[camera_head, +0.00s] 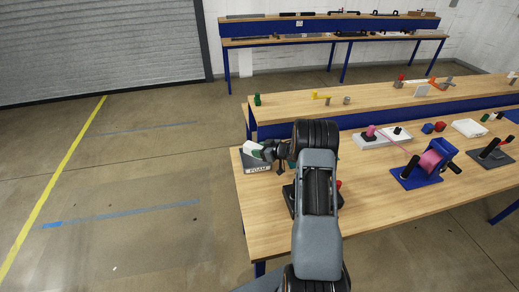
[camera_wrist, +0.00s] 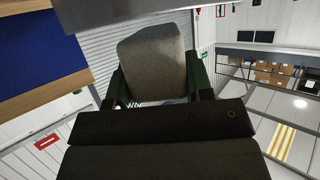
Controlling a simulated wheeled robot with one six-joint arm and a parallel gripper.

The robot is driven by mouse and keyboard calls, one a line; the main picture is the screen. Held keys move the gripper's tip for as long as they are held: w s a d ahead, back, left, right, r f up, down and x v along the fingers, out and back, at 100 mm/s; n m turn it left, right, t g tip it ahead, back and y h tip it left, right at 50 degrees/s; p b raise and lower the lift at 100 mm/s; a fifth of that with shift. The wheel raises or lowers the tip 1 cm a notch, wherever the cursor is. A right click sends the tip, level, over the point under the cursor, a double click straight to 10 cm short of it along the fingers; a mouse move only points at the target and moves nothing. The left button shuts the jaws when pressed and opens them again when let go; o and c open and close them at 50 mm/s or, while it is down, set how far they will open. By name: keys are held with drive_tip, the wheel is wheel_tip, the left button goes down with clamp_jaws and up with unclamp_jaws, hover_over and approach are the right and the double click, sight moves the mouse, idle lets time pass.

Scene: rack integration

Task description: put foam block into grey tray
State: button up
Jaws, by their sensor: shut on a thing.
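The grey foam block (camera_wrist: 152,65) sits between the green fingers of my gripper (camera_wrist: 154,88) in the wrist view. My gripper is shut on it. In the head view my gripper (camera_head: 264,153) reaches left at the near table's far left corner. A pale piece, which looks like the foam block (camera_head: 252,148), shows at its tip. The grey tray (camera_head: 257,169), labelled FOAM, stands at that corner, just below the tip in the picture. I cannot tell whether the block touches the tray. My arm and gripper hide the area right of the tray.
A dark base (camera_head: 291,200) is partly behind my arm. The table's front left is clear. A second table (camera_head: 300,103) stands behind.

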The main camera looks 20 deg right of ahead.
drive_tip(key=shift+f, duration=0.3)
drive_tip(key=o, duration=1)
drive_tip(key=shift+c, duration=0.2)
drive_tip(key=b+v, duration=0.2)
drive_tip(key=v, duration=1.1)
drive_tip(key=shift+s+d, duration=0.25)
drive_tip(key=shift+s, duration=0.05)
drive_tip(key=shift+r, duration=0.1)
